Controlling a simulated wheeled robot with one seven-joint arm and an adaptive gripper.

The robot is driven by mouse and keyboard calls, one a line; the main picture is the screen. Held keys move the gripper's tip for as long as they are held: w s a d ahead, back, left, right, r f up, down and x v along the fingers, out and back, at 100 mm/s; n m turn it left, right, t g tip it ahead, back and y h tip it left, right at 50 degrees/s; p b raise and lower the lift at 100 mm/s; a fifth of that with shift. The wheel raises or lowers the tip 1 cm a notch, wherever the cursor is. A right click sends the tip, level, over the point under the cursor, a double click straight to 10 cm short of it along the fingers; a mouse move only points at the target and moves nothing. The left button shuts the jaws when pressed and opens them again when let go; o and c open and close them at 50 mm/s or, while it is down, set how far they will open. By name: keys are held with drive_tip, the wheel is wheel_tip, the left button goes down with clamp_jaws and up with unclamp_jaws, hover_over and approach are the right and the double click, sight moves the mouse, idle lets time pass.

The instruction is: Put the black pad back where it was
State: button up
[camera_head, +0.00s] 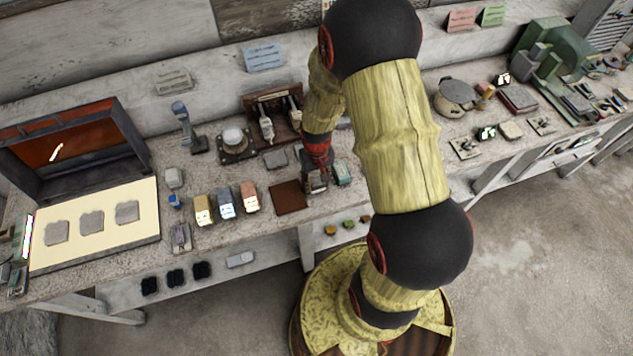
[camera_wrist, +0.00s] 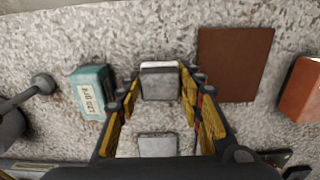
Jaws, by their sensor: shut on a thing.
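My gripper (camera_head: 316,185) is low over the bench, between a brown mat and a teal box. In the wrist view my gripper (camera_wrist: 163,100) has a dark grey block with a pale far edge (camera_wrist: 160,84) between its fingers and is shut on it. I cannot tell for sure that this block is the black pad, or whether it touches the bench. Three black pads, left (camera_head: 150,286), middle (camera_head: 176,277) and right (camera_head: 202,270), are in a row on the bench's front ledge, away from my gripper.
The brown mat (camera_head: 289,197) and teal box (camera_head: 342,173) flank my gripper. A grey block (camera_wrist: 157,145) lies nearby in the wrist view. A pale item (camera_head: 240,259) is on the ledge.

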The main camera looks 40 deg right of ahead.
drive_tip(key=shift+f, duration=0.15)
drive_tip(key=o, duration=1)
drive_tip(key=shift+r, duration=0.2)
